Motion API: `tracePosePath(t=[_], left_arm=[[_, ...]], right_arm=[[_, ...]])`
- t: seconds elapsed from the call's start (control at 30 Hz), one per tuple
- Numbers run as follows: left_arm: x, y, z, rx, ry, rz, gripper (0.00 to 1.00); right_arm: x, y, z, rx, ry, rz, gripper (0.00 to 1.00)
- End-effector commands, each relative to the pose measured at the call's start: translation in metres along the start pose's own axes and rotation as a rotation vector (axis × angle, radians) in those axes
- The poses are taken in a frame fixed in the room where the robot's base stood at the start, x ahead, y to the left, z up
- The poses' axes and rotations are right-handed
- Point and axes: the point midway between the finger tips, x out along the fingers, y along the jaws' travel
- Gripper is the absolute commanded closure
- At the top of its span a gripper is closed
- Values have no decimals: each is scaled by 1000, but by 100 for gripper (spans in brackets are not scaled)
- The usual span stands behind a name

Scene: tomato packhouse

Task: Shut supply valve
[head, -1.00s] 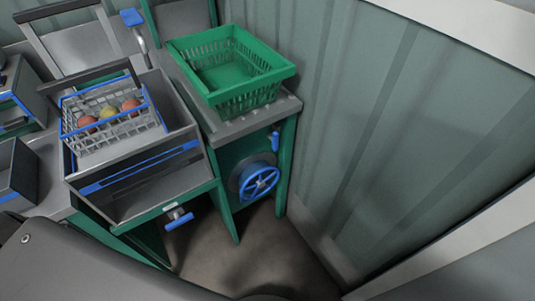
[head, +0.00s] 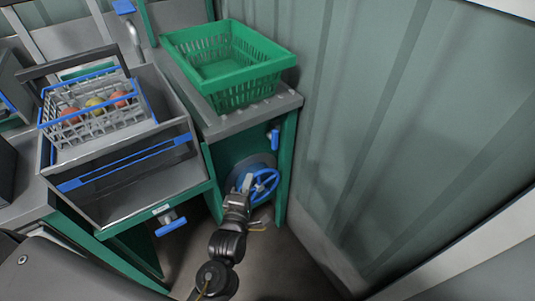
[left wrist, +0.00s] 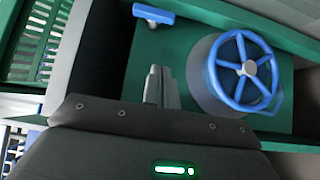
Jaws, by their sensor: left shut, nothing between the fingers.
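A blue handwheel (head: 264,186) with spokes and a pale hub sits on a round grey housing on the green cabinet front. It also shows at the right of the left wrist view (left wrist: 243,70). A small blue lever handle (head: 274,139) is above it on the same panel, also in the left wrist view (left wrist: 153,14). My left gripper (head: 245,182) is shut and empty. In the head view it overlaps the wheel's left side; in the left wrist view its fingers (left wrist: 162,86) are beside the housing. Contact cannot be told. My right gripper is not in view.
A blue T-shaped handle (head: 171,223) sticks out below the grey metal tank (head: 120,205). A wire basket (head: 70,138) with tomatoes is over the tank. An empty green crate (head: 235,84) stands on the bench. A ribbed wall (head: 400,130) bounds the right side.

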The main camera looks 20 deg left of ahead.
Motion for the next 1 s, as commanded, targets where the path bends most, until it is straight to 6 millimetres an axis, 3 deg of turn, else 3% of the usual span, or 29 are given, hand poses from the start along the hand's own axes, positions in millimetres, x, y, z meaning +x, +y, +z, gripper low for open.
tracePosePath(t=[0.27,0.73,1.0], left_arm=[[8,0,0,4,-2,0,100],[97,0,1,6,-2,1,100],[123,-1,22,4,-2,-2,100]], right_arm=[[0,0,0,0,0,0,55],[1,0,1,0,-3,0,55],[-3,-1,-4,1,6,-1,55]])
